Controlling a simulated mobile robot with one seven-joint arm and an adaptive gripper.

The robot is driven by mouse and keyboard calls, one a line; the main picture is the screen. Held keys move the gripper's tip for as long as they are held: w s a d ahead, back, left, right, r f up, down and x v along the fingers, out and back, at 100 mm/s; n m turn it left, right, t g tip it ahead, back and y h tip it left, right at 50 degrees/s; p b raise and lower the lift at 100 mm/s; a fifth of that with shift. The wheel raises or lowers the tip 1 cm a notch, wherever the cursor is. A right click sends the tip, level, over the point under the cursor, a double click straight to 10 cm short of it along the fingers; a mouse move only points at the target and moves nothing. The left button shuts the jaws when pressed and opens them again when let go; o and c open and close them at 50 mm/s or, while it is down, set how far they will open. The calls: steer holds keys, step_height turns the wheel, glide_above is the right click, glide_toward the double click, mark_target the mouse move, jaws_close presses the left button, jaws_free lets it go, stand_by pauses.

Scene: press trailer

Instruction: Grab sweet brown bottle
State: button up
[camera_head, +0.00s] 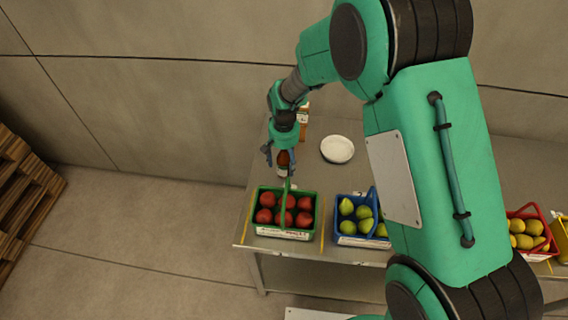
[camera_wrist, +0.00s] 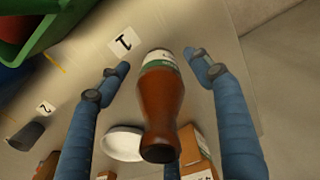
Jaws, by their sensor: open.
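A brown bottle (camera_wrist: 160,105) with a white and green label stands between the two blue fingers of my gripper (camera_wrist: 163,65) in the wrist view. The fingers are spread wide, one on each side of the bottle, with a gap showing on both sides. In the head view my gripper (camera_head: 282,155) is at the table's left end, just behind the green basket. There the bottle (camera_head: 283,158) shows only in part, mostly hidden by my gripper.
A green basket of red fruit (camera_head: 285,232) stands in front of the bottle, with a blue basket of green fruit (camera_head: 348,240) to its right. A white bowl (camera_head: 337,149) is right of my gripper. Cardboard boxes (camera_wrist: 190,147) stand close to the bottle. Wooden pallets (camera_head: 25,195) are at far left.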

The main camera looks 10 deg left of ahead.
steer(key=shift+c, duration=0.2)
jaws_close()
steer(key=shift+r, duration=0.1)
steer(key=shift+r+p, duration=0.65)
steer(key=shift+r, duration=4.35)
